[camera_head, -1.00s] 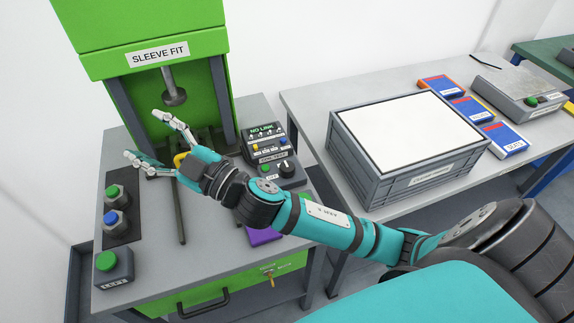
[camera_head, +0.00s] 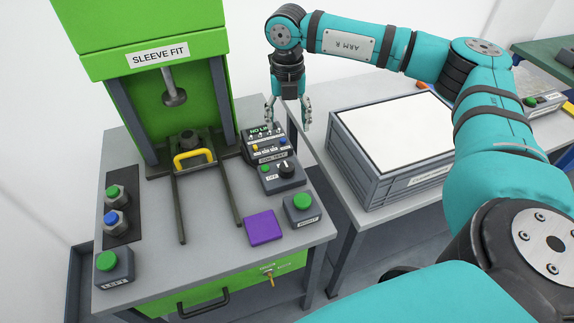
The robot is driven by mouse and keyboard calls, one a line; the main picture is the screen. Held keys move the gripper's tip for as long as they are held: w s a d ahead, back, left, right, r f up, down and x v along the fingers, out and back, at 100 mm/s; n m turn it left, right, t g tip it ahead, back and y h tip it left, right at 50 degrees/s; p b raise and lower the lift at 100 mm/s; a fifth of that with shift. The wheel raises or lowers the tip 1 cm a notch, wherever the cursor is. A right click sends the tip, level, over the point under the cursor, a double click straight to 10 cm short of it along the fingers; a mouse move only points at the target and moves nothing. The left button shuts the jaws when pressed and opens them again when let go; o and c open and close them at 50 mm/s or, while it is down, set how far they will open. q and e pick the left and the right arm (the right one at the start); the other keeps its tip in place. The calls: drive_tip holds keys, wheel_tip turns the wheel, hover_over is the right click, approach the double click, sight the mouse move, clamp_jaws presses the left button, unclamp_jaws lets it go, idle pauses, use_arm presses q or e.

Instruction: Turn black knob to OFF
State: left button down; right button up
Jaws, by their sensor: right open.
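The black knob (camera_head: 286,168) sits on a small grey control box (camera_head: 283,182) at the right side of the press table. A green button is beside the knob on the same box. The knob carries a light pointer mark, but its setting is too small to read. My right gripper (camera_head: 290,122) points down with its fingers apart and empty. In the picture it is above the knob and overlaps the right edge of the test unit (camera_head: 262,146). I cannot tell its exact height over the table. My left gripper is not in view.
The green press (camera_head: 157,55) stands behind a yellow-handled fork (camera_head: 195,158). A purple block (camera_head: 263,227) and the right green-button box (camera_head: 302,209) lie in front of the knob box. A grey crate (camera_head: 345,160) with a white top stands on the right table.

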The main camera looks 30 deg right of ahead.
sight(287, 166)
wheel_tip(287, 166, down, 17)
drive_tip(key=p, duration=0.3)
drive_tip(key=shift+a+r, duration=0.1)
drive_tip(key=shift+r, duration=0.05)
drive_tip(key=c, duration=1.2)
